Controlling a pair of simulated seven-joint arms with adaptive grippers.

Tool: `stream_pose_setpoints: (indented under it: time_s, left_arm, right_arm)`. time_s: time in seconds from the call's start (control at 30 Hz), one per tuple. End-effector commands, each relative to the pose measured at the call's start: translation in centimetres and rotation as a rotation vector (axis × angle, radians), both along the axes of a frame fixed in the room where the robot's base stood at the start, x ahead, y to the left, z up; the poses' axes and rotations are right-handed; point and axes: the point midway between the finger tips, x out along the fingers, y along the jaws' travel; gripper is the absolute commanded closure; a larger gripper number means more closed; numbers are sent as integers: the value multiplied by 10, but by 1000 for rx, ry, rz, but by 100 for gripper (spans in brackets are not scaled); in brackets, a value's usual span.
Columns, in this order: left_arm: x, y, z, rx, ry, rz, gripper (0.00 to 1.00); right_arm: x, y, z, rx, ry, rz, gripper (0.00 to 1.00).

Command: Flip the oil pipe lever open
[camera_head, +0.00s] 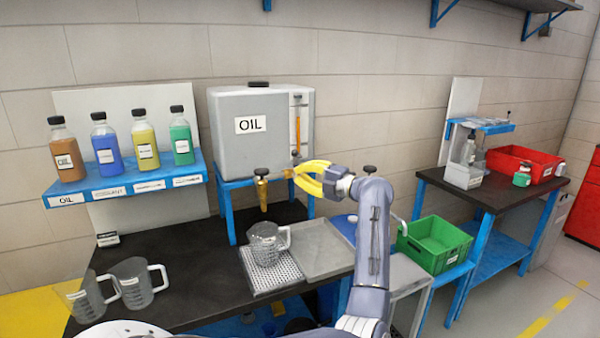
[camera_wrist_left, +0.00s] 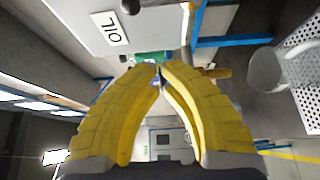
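The grey oil tank (camera_head: 252,140) stands on a blue stand at the back of the bench, and its OIL label (camera_wrist_left: 112,28) shows in the left wrist view. A brass oil pipe (camera_head: 262,192) hangs upright below the tank's front; part of it appears in the left wrist view (camera_wrist_left: 215,73). My left gripper (camera_head: 289,173) is just right of the pipe, pointing left. In the left wrist view its yellow fingers (camera_wrist_left: 160,70) bow and nearly meet at the tips. No clear object shows between them. The lever is not clearly distinguishable near the fingertips. My right gripper is not in view.
A clear jug (camera_head: 264,246) stands on a perforated tray (camera_head: 262,284) below the pipe. Two jugs (camera_head: 135,283) stand at the bench's left. Several bottles stand on a blue shelf (camera_head: 125,187). A green crate (camera_head: 434,246) and red crate (camera_head: 524,165) are right.

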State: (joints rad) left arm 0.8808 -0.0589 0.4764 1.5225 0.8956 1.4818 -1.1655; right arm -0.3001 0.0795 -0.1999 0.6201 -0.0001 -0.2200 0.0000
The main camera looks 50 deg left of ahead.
Motion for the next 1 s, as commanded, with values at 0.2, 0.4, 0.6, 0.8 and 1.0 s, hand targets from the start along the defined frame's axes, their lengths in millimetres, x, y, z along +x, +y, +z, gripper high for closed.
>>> stream_pose_setpoints:
  time_s: [0.2,0.4,0.6,0.8,1.0]
  left_arm:
    - [-9,38,0,2,0,3,100]
    - [-16,73,1,3,1,3,100]
    - [-1,82,1,-1,0,-2,100]
    - [14,79,0,0,0,-1,100]
    - [21,78,0,0,0,1,100]
  right_arm:
    - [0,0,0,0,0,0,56]
    - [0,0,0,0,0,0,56]
    - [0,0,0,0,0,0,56]
    - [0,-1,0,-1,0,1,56]
    - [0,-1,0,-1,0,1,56]
